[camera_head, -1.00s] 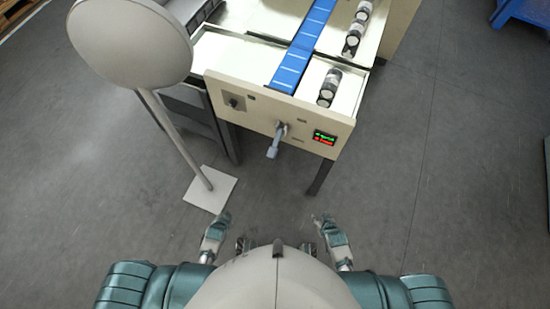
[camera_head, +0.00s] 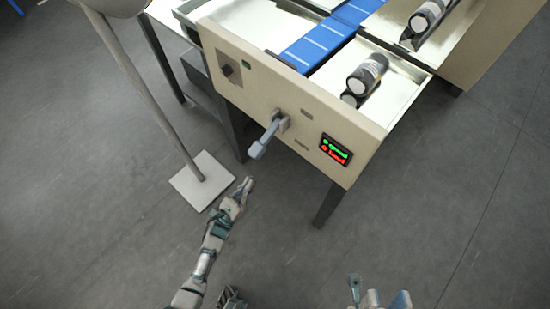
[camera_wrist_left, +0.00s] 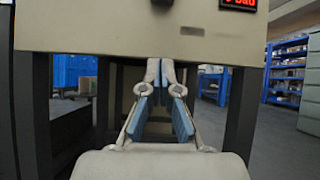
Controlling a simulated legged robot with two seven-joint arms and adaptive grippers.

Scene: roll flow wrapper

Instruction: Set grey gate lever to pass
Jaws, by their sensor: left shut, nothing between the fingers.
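The grey gate lever (camera_head: 264,140) sticks out of the cream front panel (camera_head: 225,40) of the machine, its handle tilted down and to the left in the head view. My left gripper (camera_head: 247,183) is shut and empty, below and a little left of the lever, apart from it. In the left wrist view its fingers (camera_wrist_left: 161,72) meet just under the panel's lower edge (camera_wrist_left: 190,48). A dark piece at the top of that view may be the lever's end; I cannot tell. My right gripper (camera_head: 378,297) is at the bottom edge, partly cut off.
A small display (camera_head: 335,149) with green and red text sits right of the lever. A dark knob (camera_head: 229,72) is at the panel's left. A post on a white base plate (camera_head: 202,181) stands left of my arm. Machine legs (camera_head: 327,205) stand below. Floor in front is clear.

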